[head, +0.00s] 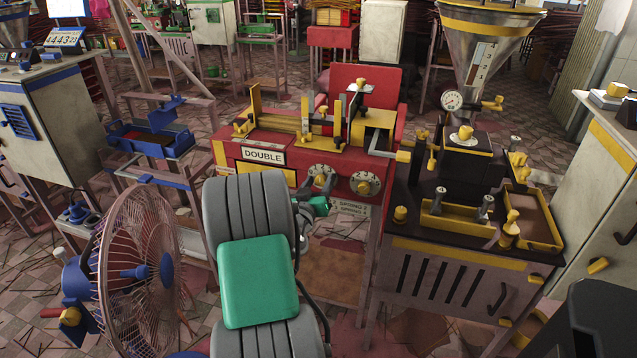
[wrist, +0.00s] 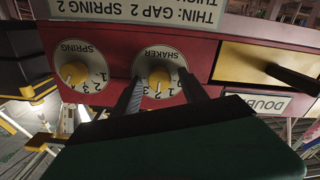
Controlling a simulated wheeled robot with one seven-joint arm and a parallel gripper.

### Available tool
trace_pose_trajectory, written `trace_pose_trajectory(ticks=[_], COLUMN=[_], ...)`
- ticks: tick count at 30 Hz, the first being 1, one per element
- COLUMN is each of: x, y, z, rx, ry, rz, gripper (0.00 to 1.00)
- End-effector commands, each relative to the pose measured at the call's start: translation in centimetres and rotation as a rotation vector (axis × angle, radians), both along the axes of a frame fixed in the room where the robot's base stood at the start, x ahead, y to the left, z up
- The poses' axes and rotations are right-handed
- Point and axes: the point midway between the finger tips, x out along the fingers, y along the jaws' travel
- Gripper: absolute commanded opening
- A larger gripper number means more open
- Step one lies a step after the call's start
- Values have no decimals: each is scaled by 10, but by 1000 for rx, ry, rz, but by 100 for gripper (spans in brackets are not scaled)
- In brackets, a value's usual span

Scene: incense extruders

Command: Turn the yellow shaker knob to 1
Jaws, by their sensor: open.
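The yellow shaker knob (wrist: 159,76) sits on a round white dial marked SHAKER, on the red machine's panel; the wrist view shows it upside down. Numbers 1, 2 and 3 are on the dial, but I cannot tell which one the knob points at. In the head view the shaker knob (head: 319,180) is the left of two dials. My gripper (wrist: 161,80) is open, its two dark fingers reaching up to either side of the knob. I cannot tell whether they touch it. In the head view my arm and green gripper body are just below the dial.
A similar yellow spring knob (wrist: 74,74) is beside the shaker dial, and also shows in the head view (head: 364,184). A dark table with yellow fittings (head: 450,255) stands to the right. A caged fan (head: 140,270) is at front left.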

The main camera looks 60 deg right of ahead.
Motion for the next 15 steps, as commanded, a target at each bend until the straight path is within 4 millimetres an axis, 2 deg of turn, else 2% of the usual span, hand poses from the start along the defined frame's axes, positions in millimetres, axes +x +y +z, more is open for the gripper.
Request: trace_pose_trajectory(ticks=[4,15], x=[0,0], y=[0,1], z=[0,0], rx=[0,1], ry=[0,0], rz=[0,1], gripper=[50,19])
